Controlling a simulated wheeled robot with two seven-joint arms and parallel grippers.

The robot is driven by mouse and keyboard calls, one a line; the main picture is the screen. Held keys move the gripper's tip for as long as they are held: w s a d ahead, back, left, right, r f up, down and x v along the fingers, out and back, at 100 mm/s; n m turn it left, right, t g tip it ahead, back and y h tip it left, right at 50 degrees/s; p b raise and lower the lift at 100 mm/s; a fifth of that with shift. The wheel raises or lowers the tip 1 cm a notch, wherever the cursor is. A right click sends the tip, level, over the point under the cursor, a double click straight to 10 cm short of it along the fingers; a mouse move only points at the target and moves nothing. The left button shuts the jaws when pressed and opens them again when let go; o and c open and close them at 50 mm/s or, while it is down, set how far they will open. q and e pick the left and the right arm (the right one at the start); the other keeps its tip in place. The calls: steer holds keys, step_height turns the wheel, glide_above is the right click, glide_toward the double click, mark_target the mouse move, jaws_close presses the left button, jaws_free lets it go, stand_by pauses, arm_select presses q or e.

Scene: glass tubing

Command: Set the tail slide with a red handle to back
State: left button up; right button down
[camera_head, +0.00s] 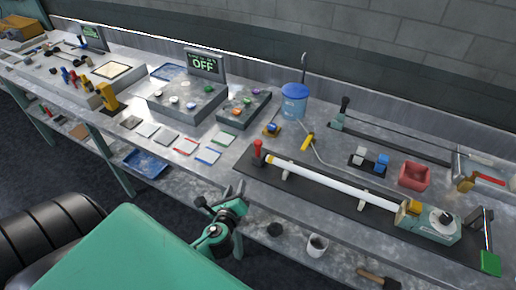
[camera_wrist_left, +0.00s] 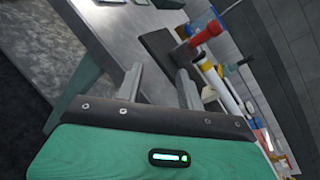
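The tail slide's red handle (camera_head: 258,148) stands upright at the left end of a long dark base plate (camera_head: 375,222) on the bench. A white tube (camera_head: 335,183) runs from near this handle to a green-and-grey unit (camera_head: 430,222) at the right. In the left wrist view the red handle (camera_wrist_left: 207,32) shows at upper right, ahead of the fingers. My left gripper (camera_head: 219,196) is at the bench's front edge, to the lower left of the handle and apart from it. In the wrist view its fingers (camera_wrist_left: 160,78) are apart with nothing between them.
A mug (camera_head: 317,245) and a hammer (camera_head: 378,279) are on the lower shelf. A blue container (camera_head: 294,101), a red bin (camera_head: 414,175) and a knob panel (camera_head: 188,98) stand farther back. Flat tiles (camera_head: 187,146) lie left of the base plate.

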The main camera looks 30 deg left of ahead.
mark_target(257, 150)
arm_select(q)
steer(key=r+m+t, duration=0.1)
steer(key=m, duration=0.1)
steer(key=w+d+r+m+t+h, duration=0.1)
steer(key=m, duration=0.2)
steer(key=w+r+m, duration=0.1)
steer(key=m, duration=0.1)
steer(key=shift+w+d+r+m+t, duration=0.1)
steer(key=shift+d+r+m+t, duration=0.05)
steer(key=shift+r+m+t, duration=0.25)
steer(key=shift+w+d+r+m+h, duration=0.1)
steer(key=shift+w+r+m+h, duration=0.15)
steer(key=shift+m+h, duration=0.35)
steer(key=p+x, duration=0.3)
steer(key=x, duration=1)
steer(key=shift+w, duration=0.25)
jaws_close()
